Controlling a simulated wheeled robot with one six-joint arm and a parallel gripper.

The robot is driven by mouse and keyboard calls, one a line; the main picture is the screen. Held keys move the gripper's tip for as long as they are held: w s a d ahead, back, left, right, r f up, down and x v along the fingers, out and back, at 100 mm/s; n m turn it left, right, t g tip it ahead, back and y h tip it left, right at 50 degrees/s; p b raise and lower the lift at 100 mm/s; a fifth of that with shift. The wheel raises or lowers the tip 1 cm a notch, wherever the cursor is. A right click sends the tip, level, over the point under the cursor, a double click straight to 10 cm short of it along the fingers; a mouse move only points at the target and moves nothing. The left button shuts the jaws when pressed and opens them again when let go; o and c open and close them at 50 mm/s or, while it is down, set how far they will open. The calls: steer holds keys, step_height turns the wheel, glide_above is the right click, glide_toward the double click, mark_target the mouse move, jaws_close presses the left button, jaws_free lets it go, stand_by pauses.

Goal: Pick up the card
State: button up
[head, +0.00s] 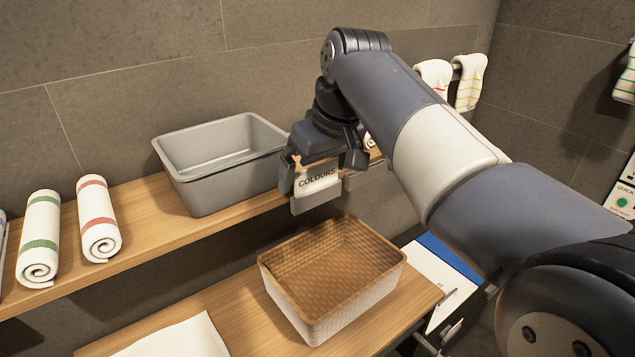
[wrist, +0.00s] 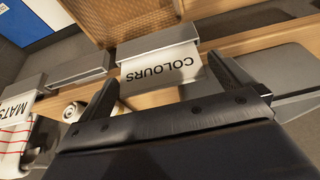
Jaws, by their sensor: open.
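A white card (head: 317,181) with the black word COLOURS shows at the front of the upper shelf. It also shows in the wrist view (wrist: 162,67), upside down, set against a grey block-like holder (wrist: 157,43). My gripper (head: 325,172) is directly at the card, and in the wrist view (wrist: 163,70) its two fingers stand open on either side of it. I cannot tell whether either finger touches the card. My gripper's body hides part of the shelf behind.
A second card marked MATS (wrist: 14,108) is left in the wrist view, near another grey holder (wrist: 78,70). A grey bin (head: 222,160) and rolled towels (head: 99,220) stand on the shelf.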

steer(key=shift+w+a+f, duration=0.25)
steer(key=shift+f, duration=0.4)
steer(key=shift+c, duration=0.4)
steer(key=c, duration=0.8)
steer(key=shift+r, duration=0.15)
step_height(320, 180, up, 14)
steer(key=p, duration=0.6)
steer(key=shift+r, duration=0.25)
